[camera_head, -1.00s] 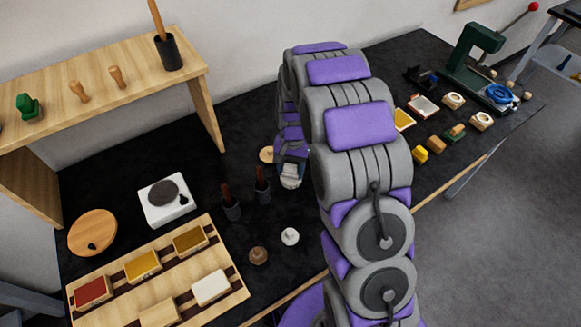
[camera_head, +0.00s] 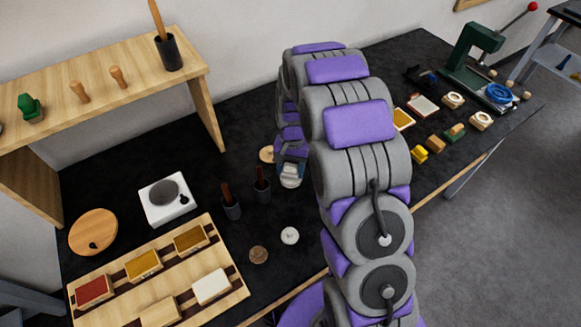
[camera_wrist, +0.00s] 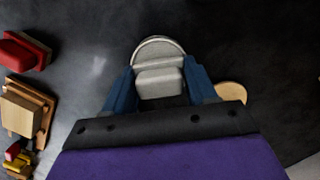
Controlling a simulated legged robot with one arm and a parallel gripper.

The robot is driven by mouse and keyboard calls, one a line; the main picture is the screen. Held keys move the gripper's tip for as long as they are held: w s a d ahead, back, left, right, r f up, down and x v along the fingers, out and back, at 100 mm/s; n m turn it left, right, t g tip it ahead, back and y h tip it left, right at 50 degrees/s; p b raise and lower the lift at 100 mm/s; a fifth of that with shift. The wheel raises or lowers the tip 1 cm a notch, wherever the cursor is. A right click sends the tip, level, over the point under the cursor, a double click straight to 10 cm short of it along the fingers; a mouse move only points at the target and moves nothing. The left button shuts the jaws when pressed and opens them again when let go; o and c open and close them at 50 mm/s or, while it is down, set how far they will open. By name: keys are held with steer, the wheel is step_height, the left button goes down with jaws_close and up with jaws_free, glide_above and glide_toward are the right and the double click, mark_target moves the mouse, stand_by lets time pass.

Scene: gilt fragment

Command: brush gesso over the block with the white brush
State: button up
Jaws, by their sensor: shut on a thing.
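My gripper (camera_wrist: 160,90) is shut on a pale grey-white rounded piece (camera_wrist: 160,75) with a raised bar across it. In the head view the pale piece (camera_head: 290,176) is small beside my arm, over the black table; I cannot tell whether it is the white brush. A wooden rack (camera_head: 238,287) at the lower left holds several blocks: a white-topped block (camera_head: 211,287), a plain wood block (camera_head: 159,313) and coloured ones. I cannot tell which is the task's block. Two dark cups (camera_head: 232,209) (camera_head: 263,191) hold red-brown handles. No gesso is clearly identifiable.
A white round knob (camera_head: 290,236) and a brown one (camera_head: 258,255) stand near the front edge. A white hot plate (camera_head: 167,200) and a wooden disc (camera_head: 93,231) are left. A wooden shelf (camera_head: 100,75) stands behind. My arm hides the table's middle.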

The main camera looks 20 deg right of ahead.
mark_target(290, 167)
steer(key=shift+r+p, duration=1.55)
steer(key=shift+r, duration=1.9)
steer(key=shift+w+r, duration=0.1)
